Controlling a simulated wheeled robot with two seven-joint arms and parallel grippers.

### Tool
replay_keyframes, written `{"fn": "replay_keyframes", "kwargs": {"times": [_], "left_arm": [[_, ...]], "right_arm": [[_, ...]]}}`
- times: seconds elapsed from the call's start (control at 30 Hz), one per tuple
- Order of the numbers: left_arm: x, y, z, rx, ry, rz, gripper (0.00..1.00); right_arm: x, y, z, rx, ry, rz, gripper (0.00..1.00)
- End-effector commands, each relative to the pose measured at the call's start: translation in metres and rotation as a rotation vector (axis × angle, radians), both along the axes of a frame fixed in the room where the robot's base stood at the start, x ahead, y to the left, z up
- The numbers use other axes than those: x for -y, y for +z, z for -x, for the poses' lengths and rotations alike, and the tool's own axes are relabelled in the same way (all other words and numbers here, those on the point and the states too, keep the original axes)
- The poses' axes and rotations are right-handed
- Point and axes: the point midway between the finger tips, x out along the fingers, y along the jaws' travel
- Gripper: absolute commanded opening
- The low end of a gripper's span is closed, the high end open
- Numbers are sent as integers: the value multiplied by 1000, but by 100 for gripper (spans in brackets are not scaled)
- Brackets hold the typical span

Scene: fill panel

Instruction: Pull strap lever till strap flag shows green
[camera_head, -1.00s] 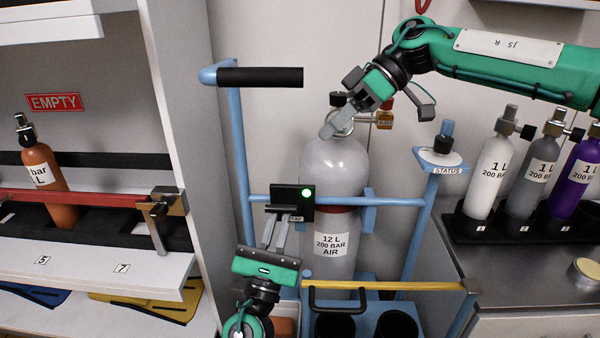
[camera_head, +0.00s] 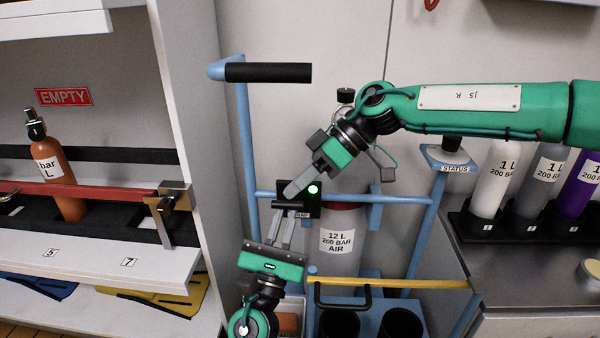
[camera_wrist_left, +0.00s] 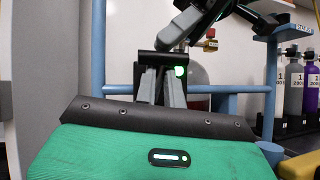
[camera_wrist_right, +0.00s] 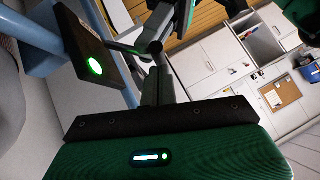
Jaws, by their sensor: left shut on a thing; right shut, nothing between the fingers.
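The black strap box (camera_head: 314,207) sits on the trolley's blue crossbar, and its round strap flag (camera_head: 313,189) glows green. It also glows in the left wrist view (camera_wrist_left: 181,71) and the right wrist view (camera_wrist_right: 95,67). My left gripper (camera_head: 284,217) is shut on the dark strap lever (camera_head: 290,205) at the front of the box. My right gripper (camera_head: 290,193) is shut and empty, its fingertips just above the lever in the head view; I cannot tell whether they touch. The grey cylinder (camera_head: 337,241) stands behind the crossbar, its upper part hidden by my right arm.
The blue trolley has a black handle (camera_head: 268,73) and a yellow bar (camera_head: 400,284). A status post (camera_head: 450,158) stands right of it. Several small bottles stand in a rack on the right counter (camera_head: 540,262). A shelf with an orange bottle (camera_head: 66,180) is at left.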

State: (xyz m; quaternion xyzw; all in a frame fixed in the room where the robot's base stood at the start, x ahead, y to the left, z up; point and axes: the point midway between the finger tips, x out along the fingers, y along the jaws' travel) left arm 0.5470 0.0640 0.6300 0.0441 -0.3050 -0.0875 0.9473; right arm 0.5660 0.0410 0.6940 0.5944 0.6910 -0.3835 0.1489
Motion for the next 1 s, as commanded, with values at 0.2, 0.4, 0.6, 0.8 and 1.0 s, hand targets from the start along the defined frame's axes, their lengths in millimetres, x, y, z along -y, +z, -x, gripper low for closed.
{"fn": "replay_keyframes", "kwargs": {"times": [0.2,0.4,0.6,0.8,1.0], "left_arm": [[0,0,0,-1,0,0,0],[0,0,0,-1,0,0,0],[0,0,0,1,0,2,0],[0,2,0,3,1,2,33],[-1,2,0,4,2,2,33]], "right_arm": [[0,0,0,0,0,0,0],[0,-10,8,-2,3,2,0],[0,-14,11,-7,8,6,0],[0,-15,11,-6,8,7,0],[0,-13,9,-4,5,5,0]]}}
